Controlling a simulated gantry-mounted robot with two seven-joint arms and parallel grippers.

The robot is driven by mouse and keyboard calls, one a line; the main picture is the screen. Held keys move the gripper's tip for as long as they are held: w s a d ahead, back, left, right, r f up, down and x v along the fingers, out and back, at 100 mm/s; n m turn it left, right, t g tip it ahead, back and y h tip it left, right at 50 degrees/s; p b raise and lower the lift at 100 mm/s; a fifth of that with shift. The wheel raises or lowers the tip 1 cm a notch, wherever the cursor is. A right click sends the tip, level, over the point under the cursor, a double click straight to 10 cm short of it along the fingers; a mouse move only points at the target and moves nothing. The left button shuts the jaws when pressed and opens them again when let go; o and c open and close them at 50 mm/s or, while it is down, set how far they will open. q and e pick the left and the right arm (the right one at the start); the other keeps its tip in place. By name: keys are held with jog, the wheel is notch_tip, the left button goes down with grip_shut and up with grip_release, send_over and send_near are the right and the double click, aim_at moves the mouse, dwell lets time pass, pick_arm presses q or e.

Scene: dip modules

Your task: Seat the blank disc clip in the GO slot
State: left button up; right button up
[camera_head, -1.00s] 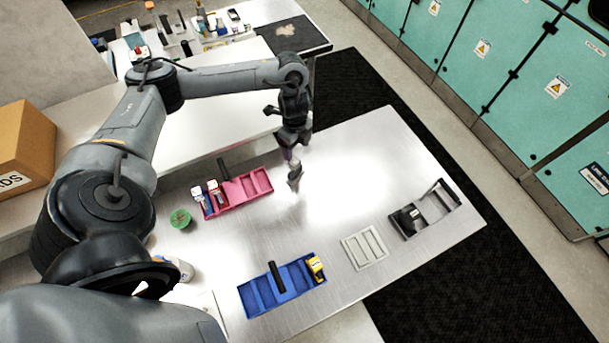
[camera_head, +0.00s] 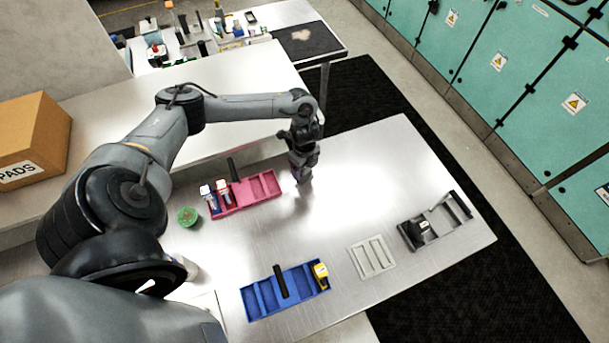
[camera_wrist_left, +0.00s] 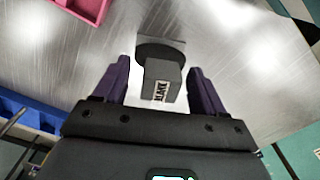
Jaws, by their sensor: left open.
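The blank disc clip (camera_wrist_left: 161,82) is a dark grey block with a label reading roughly "BLANK" and a round dark disc at its far end. In the left wrist view it lies between the two purple fingers of my left gripper (camera_wrist_left: 158,82), with gaps on both sides. The fingers are open. In the head view my left gripper (camera_head: 302,178) points down at the steel table, right of the pink tray, and largely hides the clip. I cannot make out a GO marking on any slot. My right gripper is not in view.
The pink tray (camera_head: 262,186) holds two white-topped clips. The blue tray (camera_head: 265,299) holds a yellow clip (camera_head: 321,272). A pale grey slotted tray (camera_head: 371,257) and a dark grey tray (camera_head: 440,222) with a black clip stand right. A green round item (camera_head: 187,216) sits left. Table between is clear.

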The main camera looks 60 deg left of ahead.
pick_arm(q)
jog(key=shift+f, duration=0.1)
grip_shut()
dwell(0.4)
